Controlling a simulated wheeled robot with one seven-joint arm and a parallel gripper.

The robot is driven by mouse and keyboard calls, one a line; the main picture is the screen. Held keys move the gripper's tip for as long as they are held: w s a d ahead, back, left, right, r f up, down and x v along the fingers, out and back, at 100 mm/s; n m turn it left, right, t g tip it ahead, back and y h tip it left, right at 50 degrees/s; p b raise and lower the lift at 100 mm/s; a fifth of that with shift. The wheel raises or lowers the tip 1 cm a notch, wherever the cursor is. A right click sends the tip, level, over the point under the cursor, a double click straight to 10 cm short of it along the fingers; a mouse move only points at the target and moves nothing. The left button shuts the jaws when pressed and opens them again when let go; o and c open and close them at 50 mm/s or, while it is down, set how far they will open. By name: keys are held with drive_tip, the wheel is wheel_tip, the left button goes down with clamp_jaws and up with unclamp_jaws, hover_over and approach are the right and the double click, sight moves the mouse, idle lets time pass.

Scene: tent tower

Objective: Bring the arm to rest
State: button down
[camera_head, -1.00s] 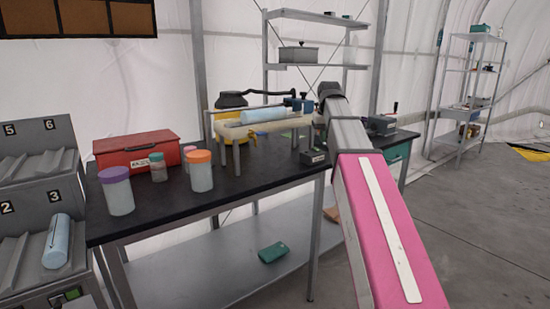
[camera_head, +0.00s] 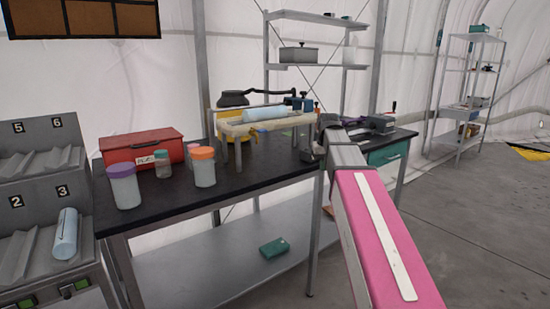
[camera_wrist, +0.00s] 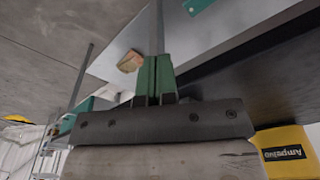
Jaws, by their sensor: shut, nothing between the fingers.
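My arm, with a pink link, reaches from the lower right of the head view toward the right part of the black workbench (camera_head: 270,178). Its dark end is in front of the bench, and the fingers cannot be made out there. In the wrist view my gripper (camera_wrist: 154,78) shows two green fingers pressed together with nothing between them. Behind them are the grey lower shelf (camera_wrist: 215,45) and a small wooden block (camera_wrist: 130,61); the fingers look apart from both.
On the bench are a red box (camera_head: 141,148), lidded jars (camera_head: 204,172) and a wooden stand (camera_head: 238,128) holding a blue cylinder (camera_head: 265,113). A numbered rack (camera_head: 38,228) with another blue cylinder (camera_head: 65,235) stands at left. Open floor (camera_head: 470,235) lies at right.

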drive_tip(key=s+f, duration=0.6)
drive_tip(key=f, duration=0.5)
drive_tip(key=s+f+g, duration=0.1)
drive_tip(key=s+f, duration=0.6)
drive_tip(key=f, duration=0.5)
drive_tip(key=s+f+m, duration=0.1)
drive_tip(key=s+f, duration=0.5)
drive_tip(key=f, duration=0.5)
drive_tip(key=shift+s+f, duration=0.2)
drive_tip(key=shift+s, duration=0.15)
